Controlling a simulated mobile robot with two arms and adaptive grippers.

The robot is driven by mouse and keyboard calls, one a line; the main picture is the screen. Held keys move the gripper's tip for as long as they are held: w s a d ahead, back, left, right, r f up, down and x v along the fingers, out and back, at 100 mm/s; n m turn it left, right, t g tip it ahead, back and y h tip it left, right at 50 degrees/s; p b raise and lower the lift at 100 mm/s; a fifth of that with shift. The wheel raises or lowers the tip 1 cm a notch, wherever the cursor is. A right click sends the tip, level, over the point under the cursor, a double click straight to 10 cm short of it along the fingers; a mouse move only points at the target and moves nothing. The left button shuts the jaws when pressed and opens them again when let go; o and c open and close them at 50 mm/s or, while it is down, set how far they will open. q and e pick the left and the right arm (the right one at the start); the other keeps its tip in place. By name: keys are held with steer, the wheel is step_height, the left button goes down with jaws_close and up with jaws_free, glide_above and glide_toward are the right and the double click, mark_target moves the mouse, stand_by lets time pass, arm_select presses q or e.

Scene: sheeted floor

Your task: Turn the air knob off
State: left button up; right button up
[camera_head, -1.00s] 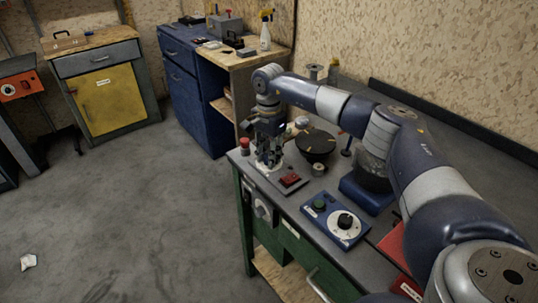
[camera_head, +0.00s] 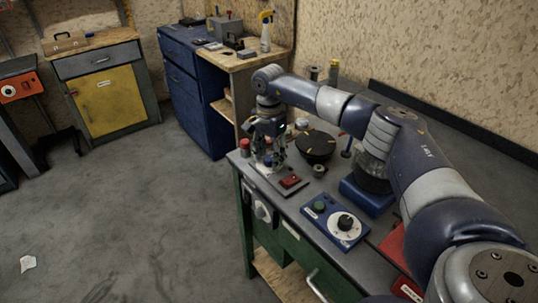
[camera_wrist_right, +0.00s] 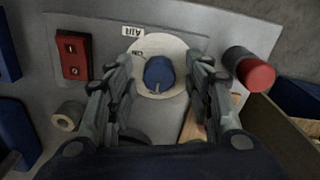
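The air knob (camera_wrist_right: 158,73) is blue and sits on a round white dial (camera_wrist_right: 178,45) beside an "AIR" label (camera_wrist_right: 132,31). Its pale pointer mark faces the bottom of the right wrist view. My right gripper (camera_wrist_right: 161,76) is open, with one finger on each side of the knob; gaps show between the fingers and the knob. In the head view my right gripper (camera_head: 267,146) points down over the panel at the bench's far left end and partly covers the knob (camera_head: 268,160). My left gripper is not in view.
A red mushroom button (camera_wrist_right: 256,75) stands right of the knob in the wrist view, and a red rocker switch (camera_wrist_right: 75,55) left. A blue control box (camera_head: 335,225) and a round black plate (camera_head: 316,145) are also on the bench (camera_head: 318,190).

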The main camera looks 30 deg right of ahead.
mark_target(269, 158)
steer(key=shift+r, duration=0.15)
step_height(269, 158, up, 12)
stand_by(0.4)
steer(key=shift+s+f, duration=0.1)
steer(key=shift+f, duration=0.2)
